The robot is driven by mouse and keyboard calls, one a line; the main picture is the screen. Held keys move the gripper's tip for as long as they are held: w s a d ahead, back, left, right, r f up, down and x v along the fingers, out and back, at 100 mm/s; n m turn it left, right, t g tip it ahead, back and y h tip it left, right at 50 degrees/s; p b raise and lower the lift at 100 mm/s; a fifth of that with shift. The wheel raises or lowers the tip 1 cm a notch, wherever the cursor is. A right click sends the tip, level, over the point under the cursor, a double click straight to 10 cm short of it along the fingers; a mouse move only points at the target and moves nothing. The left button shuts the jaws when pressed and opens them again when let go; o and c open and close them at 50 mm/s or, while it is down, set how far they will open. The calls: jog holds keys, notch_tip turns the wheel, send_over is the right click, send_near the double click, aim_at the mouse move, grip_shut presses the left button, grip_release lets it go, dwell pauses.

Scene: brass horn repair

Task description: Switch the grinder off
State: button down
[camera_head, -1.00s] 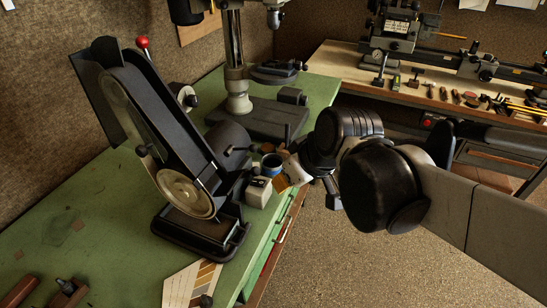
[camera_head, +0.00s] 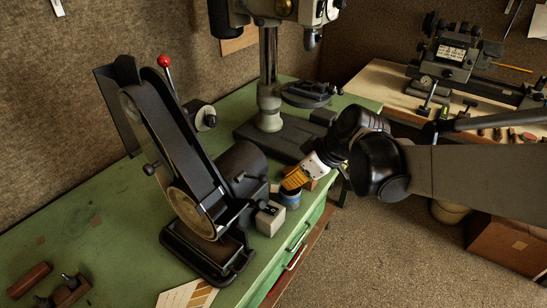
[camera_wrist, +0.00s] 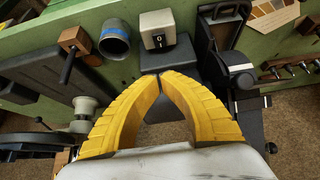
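The grinder (camera_head: 190,155) is a black belt machine with a pale wheel, standing on the green bench.
A drill press (camera_head: 268,110) stands behind the grinder. A wooden block with a dark rod (camera_wrist: 73,44) is left of the cup in the wrist view. Wooden tools (camera_head: 65,292) lie at the bench's front left. A lathe bench (camera_head: 385,85) is at the right.

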jog(key=b, duration=0.4)
send_over(269, 206)
jog(key=f, duration=0.5)
jog(key=d+f, duration=0.1)
jog(key=f, duration=0.2)
jog(key=shift+s+f, duration=0.1)
jog(key=shift+s, duration=0.25)
jog(key=f, duration=0.1)
jog(key=f+b, duration=0.1)
jog(key=f, duration=0.1)
jog(key=shift+s+d+f, duration=0.1)
jog(key=shift+s+d, duration=0.1)
jog(key=shift+f, duration=0.3)
